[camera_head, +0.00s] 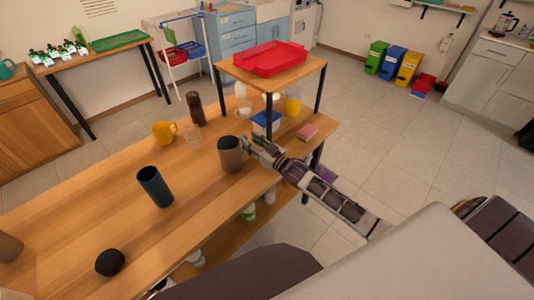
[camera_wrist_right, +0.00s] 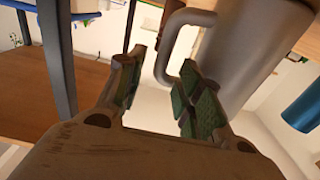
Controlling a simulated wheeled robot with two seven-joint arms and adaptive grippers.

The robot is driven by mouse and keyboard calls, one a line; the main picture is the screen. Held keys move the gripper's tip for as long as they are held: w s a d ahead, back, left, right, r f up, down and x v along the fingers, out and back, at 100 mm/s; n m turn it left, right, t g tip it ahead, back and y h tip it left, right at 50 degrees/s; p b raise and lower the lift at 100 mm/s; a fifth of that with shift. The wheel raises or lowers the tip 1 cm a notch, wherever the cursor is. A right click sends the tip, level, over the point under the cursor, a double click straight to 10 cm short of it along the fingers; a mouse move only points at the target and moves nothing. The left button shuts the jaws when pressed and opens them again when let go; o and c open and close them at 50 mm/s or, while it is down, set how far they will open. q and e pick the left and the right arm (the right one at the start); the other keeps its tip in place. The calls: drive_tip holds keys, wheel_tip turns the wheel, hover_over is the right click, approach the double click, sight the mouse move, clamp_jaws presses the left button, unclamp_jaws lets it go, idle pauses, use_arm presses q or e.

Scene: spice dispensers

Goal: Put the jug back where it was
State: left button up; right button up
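A grey jug (camera_head: 230,157) with a dark top stands upright on the wooden table, near its right edge. My right gripper (camera_head: 256,148) is beside it on the right, at the handle side. In the right wrist view the jug (camera_wrist_right: 245,50) fills the upper right, and its looped handle (camera_wrist_right: 164,48) reaches between the fingers. My right gripper (camera_wrist_right: 160,95) is open there, with a gap between its green pads. The handle is nearer the right-hand pad; whether they touch I cannot tell. My left gripper is in neither view.
A dark green cup (camera_head: 154,187), a black round object (camera_head: 110,262), a yellow mug (camera_head: 164,132) and a brown bottle (camera_head: 195,107) stand on the table. A raised shelf with a red tray (camera_head: 270,58) stands behind the gripper.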

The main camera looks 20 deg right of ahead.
drive_tip(key=shift+v, duration=4)
